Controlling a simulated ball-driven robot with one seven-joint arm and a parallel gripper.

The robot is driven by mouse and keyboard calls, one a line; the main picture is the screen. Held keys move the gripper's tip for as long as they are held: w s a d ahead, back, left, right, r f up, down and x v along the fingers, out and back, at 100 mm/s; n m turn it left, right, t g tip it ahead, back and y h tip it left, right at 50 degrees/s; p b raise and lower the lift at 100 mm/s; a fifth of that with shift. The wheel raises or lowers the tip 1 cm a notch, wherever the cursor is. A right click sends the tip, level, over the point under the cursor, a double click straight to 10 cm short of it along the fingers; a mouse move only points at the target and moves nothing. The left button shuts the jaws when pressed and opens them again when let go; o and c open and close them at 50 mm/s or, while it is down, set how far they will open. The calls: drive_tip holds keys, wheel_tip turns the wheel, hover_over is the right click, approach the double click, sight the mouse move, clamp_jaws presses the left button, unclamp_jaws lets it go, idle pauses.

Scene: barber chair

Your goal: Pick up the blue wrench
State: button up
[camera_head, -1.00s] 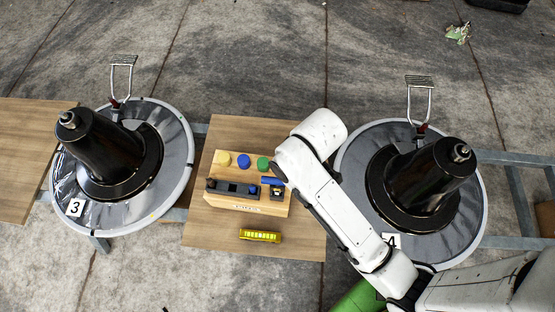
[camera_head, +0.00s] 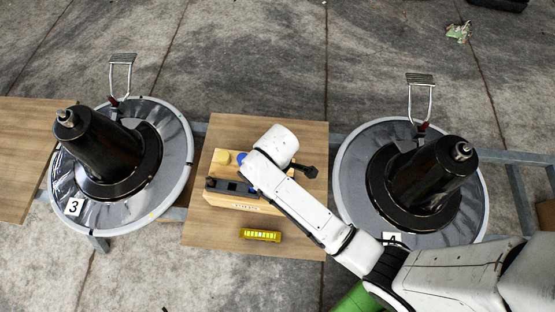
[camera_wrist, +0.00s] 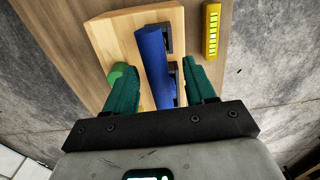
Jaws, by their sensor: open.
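The blue wrench (camera_wrist: 153,62) shows in the wrist view as a long blue bar lying along the wooden block (camera_wrist: 110,35), beside black holders (camera_wrist: 176,78). My gripper (camera_wrist: 160,65) is open, with its green fingers on either side of the wrench's lower part. There are visible gaps between the fingers and the blue bar, and I cannot tell how high they are above the block. In the head view my arm covers the right part of the wooden block (camera_head: 235,202) and most or all of the wrench.
A yellow level-like bar (camera_head: 260,235) lies on the wooden board (camera_head: 215,235) in front of the block. A green knob (camera_wrist: 117,72) is close to the left finger. Round chair bases with black columns stand left (camera_head: 100,150) and right (camera_head: 420,185).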

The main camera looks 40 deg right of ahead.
wheel_tip(320, 180, down, 4)
drive_tip(key=shift+d+f, duration=0.1)
drive_tip(key=shift+f, duration=0.05)
clamp_jaws()
idle(0.6)
